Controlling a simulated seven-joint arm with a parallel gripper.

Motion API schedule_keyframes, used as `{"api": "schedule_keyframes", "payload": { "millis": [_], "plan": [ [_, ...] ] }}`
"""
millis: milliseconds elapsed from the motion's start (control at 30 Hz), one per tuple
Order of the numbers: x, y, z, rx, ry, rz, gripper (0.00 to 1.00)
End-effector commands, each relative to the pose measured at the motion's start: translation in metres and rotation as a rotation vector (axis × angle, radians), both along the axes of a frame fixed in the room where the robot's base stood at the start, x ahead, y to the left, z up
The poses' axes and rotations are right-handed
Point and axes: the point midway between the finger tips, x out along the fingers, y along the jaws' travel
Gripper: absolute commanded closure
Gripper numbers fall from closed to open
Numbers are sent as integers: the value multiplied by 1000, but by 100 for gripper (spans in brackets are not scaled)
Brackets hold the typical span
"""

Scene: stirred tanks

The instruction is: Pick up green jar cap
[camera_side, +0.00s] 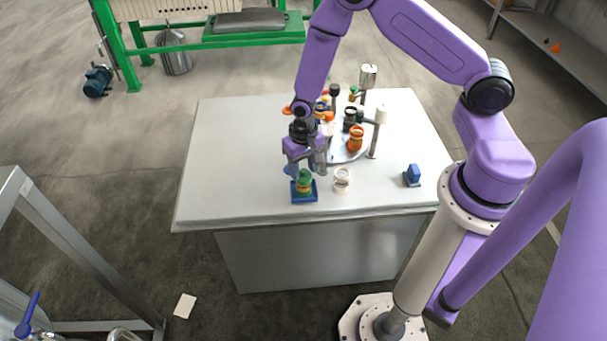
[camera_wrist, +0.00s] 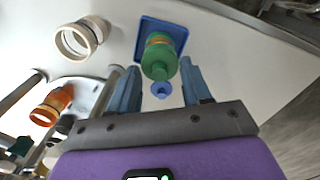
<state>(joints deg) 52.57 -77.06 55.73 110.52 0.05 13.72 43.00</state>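The green jar cap (camera_wrist: 158,62) is on a jar with an orange-yellow band, standing on a small blue square tray (camera_wrist: 177,27). In the side view the green cap (camera_side: 304,186) shows at the front of the white table, with the blue tray (camera_side: 304,197) under it. My gripper (camera_wrist: 158,82) has its two blue fingers spread wide, one on each side of the cap in the wrist view, and holds nothing. In the side view my gripper (camera_side: 297,170) hangs just above the jar and partly hides it. Contact with the cap cannot be told.
A clear jar with a cream ring (camera_side: 342,180) stands close right of the tray. Behind it are a round plate with orange (camera_side: 356,138) and dark jars and upright posts (camera_side: 378,130). A blue block (camera_side: 412,174) is at the right. The table's left side is clear.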

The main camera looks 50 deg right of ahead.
Motion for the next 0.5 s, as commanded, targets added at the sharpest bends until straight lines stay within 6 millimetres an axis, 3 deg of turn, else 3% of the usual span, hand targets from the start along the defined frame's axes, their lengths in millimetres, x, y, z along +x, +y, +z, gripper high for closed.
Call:
{"api": "schedule_keyframes", "payload": {
  "millis": [33,133,167,500],
  "plan": [
    [0,0,0,0,0,0,65],
    [0,0,0,0,0,0,97],
    [0,0,0,0,0,0,100],
    [0,0,1,0,0,0,100]
  ]
}}
